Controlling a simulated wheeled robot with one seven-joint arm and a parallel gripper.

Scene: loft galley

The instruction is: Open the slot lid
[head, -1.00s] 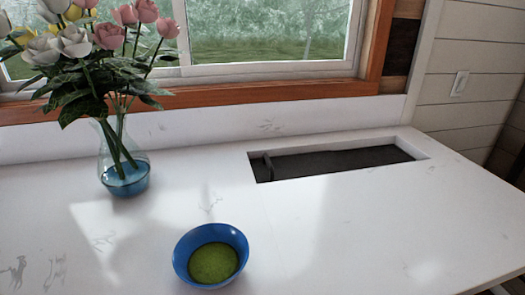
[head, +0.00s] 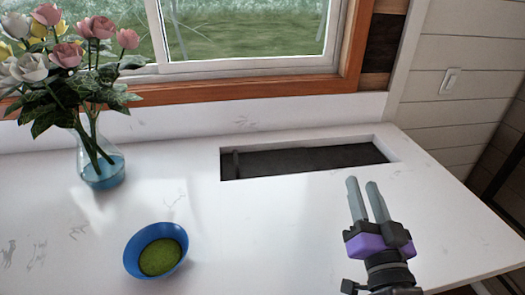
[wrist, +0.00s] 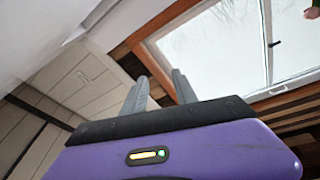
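The slot (head: 384,148) is a long rectangular recess in the white counter, below the window. A dark grey panel or floor (head: 310,159) lies inside it; I cannot tell whether this is the lid. A small dark upright piece (head: 236,160), perhaps a handle, shows at the slot's left end. My gripper (head: 362,184) is above the counter, in front of the slot's right part and apart from it. Its two grey fingers stand slightly apart with nothing between them. The wrist view shows the same empty fingers (wrist: 160,76) with the window and wall beyond; the slot is not in that view.
A blue bowl (head: 132,252) with green contents stands at the front left. A glass vase (head: 100,165) of flowers stands at the back left. The counter (head: 255,225) between the bowl and my gripper is clear. The wooden window frame (head: 250,90) rises behind.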

